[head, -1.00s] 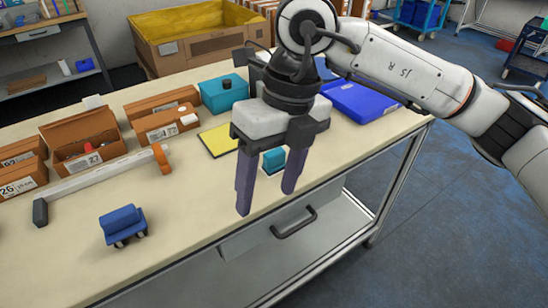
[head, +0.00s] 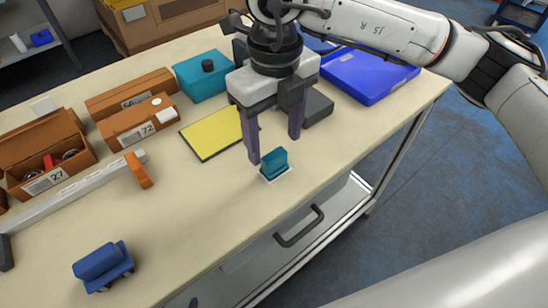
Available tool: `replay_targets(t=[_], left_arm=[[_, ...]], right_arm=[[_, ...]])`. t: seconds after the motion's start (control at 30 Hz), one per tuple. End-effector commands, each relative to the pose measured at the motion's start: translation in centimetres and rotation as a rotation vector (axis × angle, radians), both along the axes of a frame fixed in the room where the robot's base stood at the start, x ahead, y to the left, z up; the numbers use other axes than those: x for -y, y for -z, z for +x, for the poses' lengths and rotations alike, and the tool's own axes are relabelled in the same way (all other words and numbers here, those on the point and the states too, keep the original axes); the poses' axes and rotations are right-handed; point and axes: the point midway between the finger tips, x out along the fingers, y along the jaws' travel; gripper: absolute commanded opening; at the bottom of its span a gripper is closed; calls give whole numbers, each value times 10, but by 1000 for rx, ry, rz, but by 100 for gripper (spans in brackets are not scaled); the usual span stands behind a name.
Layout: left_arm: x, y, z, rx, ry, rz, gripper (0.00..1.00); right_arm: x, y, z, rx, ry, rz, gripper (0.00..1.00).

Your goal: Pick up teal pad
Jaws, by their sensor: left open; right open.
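A small teal pad (head: 273,163) stands on a white square (head: 284,174) near the table's front edge in the head view. My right gripper (head: 275,147) points down with its two purple fingers apart and empty. It is just behind and above the pad in the picture; the left fingertip shows close beside the pad, and I cannot tell whether they touch. My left gripper is not in view.
A yellow pad (head: 212,133) lies left of the gripper. Behind are a teal box (head: 203,77) and a blue tray (head: 368,74). Orange bins (head: 137,121) and a pale bar (head: 80,188) are at left. A blue block (head: 102,266) lies at front left; the table between is clear.

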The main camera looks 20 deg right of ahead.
Motion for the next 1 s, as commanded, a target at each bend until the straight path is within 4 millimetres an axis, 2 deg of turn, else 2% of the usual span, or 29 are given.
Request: replay_targets(t=[0.33, 0.43, 0.63, 0.67, 0.9, 1.0], left_arm=[[-1, -10, 1, 5, -2, -1, 59], [-1, -12, 3, 9, -2, 0, 59], [-1, -14, 9, 18, -2, 0, 59], [-1, -14, 9, 19, -2, 0, 59], [-1, -13, 8, 16, -2, 0, 59], [-1, -13, 7, 14, -2, 1, 59]], right_arm=[[0, 46, -2, -2, -1, 0, 61], [0, 52, -1, -1, -1, 0, 61], [0, 53, -1, 1, -1, 0, 61], [0, 53, -1, 1, -1, 0, 59], [0, 53, -1, 0, -1, 0, 19], [0, 53, -1, 1, -1, 0, 16]])
